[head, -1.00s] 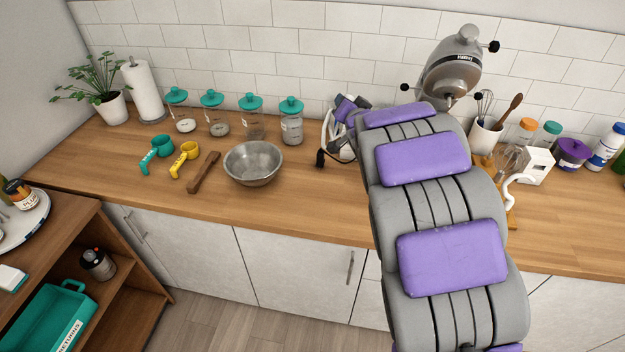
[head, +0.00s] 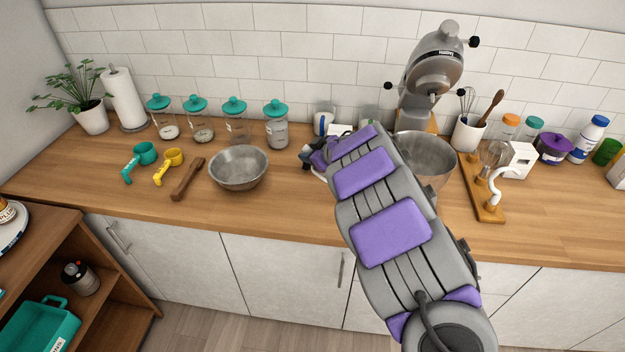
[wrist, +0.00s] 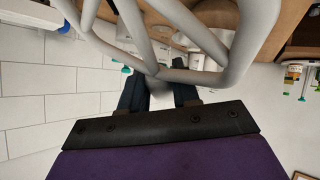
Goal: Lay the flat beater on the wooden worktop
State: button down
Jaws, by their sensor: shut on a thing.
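In the wrist view the flat beater (wrist: 152,62) is a pale grey open frame with several bars, held close in front of the camera. My gripper (wrist: 160,92) is shut on it with its dark fingers. In the head view my gripper (head: 312,158) is above the back-middle of the wooden worktop (head: 290,212), right of the steel bowl. My arm hides much of the beater there, and I cannot tell its height above the wood.
The steel bowl (head: 238,170) stands left of my gripper. The stand mixer (head: 436,75) and its bowl (head: 440,160) stand behind my arm. A wooden stand (head: 487,212) holds a whisk and hook at right. Jars (head: 277,130) line the back. Front-middle wood is clear.

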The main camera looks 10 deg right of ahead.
jog(key=s+f+n+b, duration=0.1)
jog(key=f, duration=0.2)
jog(key=s+f+n+b, duration=0.1)
jog(key=f, duration=0.2)
jog(key=f+n+b, duration=0.1)
jog(key=f+n, duration=0.1)
jog(key=f, duration=0.1)
jog(key=shift+s+d+f+g+y, duration=0.3)
jog(key=shift+s+f+y, duration=0.1)
notch_tip(320, 180, down, 4)
jog(key=b, duration=0.5)
jog(key=shift+f, duration=0.1)
jog(key=c, duration=0.8)
grip_release()
jog(key=shift+o, duration=0.2)
jog(key=shift+d, duration=0.1)
